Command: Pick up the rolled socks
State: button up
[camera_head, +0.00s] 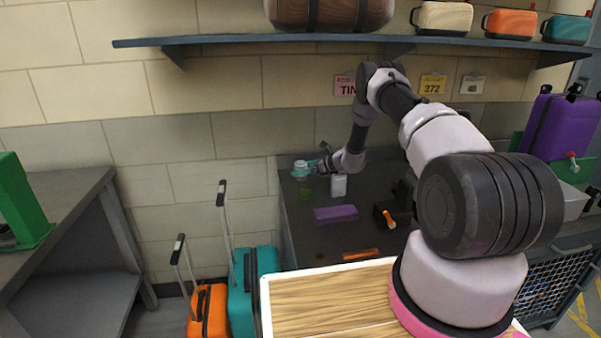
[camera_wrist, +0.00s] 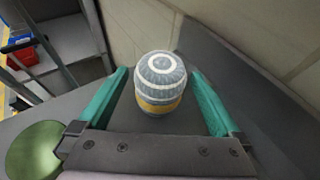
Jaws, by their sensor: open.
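The rolled socks (camera_wrist: 161,80) are a rounded grey-blue bundle with white stripes and a yellow band. In the wrist view they stand between the two teal fingers of my gripper (camera_wrist: 160,98), with a gap on each side. My gripper is open. In the head view my gripper (camera_head: 306,170) is at the far left end of the dark counter, and the socks (camera_head: 300,164) show as a small pale shape at its fingers. Whether the socks touch the counter is hard to tell.
A green round thing (camera_wrist: 36,150) lies close to my left finger. On the counter (camera_head: 300,235) are a white box (camera_head: 338,186), a purple block (camera_head: 336,213) and an orange-handled thing (camera_head: 389,219). The wall stands close behind. Suitcases (camera_head: 208,310) stand left of the counter.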

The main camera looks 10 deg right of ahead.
jog(key=shift+w+a+f, duration=0.15)
jog(key=shift+w+a, duration=0.05)
jog(key=shift+a, duration=0.05)
jog(key=c, duration=1.4)
